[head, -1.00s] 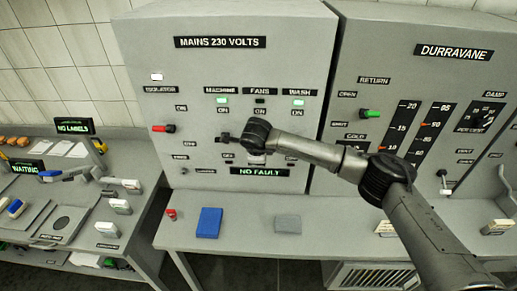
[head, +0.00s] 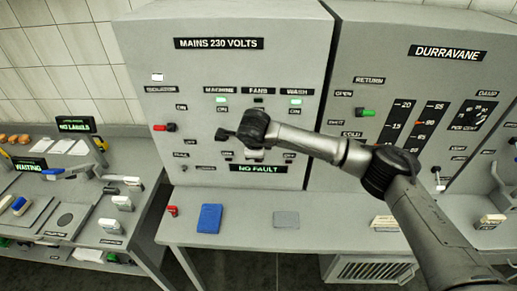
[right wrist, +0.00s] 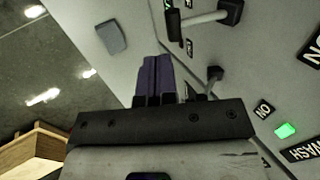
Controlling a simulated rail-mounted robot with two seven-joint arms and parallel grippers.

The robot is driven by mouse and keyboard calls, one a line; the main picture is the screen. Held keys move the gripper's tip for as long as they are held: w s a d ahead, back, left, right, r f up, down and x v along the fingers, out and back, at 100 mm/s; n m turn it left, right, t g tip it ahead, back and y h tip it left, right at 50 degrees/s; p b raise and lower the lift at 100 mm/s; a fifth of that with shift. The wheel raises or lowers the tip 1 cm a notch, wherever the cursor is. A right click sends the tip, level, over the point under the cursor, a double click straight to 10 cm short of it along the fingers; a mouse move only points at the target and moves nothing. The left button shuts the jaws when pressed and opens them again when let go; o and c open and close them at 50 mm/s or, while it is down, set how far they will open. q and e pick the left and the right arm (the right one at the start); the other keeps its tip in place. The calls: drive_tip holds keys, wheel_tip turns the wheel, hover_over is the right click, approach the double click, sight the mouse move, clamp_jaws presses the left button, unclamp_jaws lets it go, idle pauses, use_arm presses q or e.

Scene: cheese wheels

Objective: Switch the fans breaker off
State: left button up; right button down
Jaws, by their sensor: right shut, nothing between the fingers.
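The grey mains panel (head: 200,70) stands upright at the back. Under its FANS label (head: 258,91) the lamp (head: 258,100) is dark. The lamps under MACHINE (head: 221,99) and WASH (head: 295,101) are green. My right gripper (head: 252,130) is in front of the FANS column and hides the fans breaker in the head view. The right wrist view shows its fingers (right wrist: 153,80) shut and empty close to the panel. A black lever (right wrist: 214,74) lies in the WASH column beside the fingers. Another lever (right wrist: 230,10) is farther up; I cannot tell which breaker it is. My left gripper is not visible.
The red isolator handle (head: 160,128) is left of the breakers. The NO FAULT display (head: 254,169) is below them. The Durravane panel (head: 425,75) stands to the right.

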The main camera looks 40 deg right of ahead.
drive_tip(key=s+a+r+b, duration=0.1)
drive_tip(key=s+a+r, duration=0.3)
drive_tip(key=s+r, duration=0.1)
drive_tip(key=shift+r+b, duration=0.4)
drive_tip(key=shift+r, duration=0.35)
drive_tip(key=shift+w, duration=0.1)
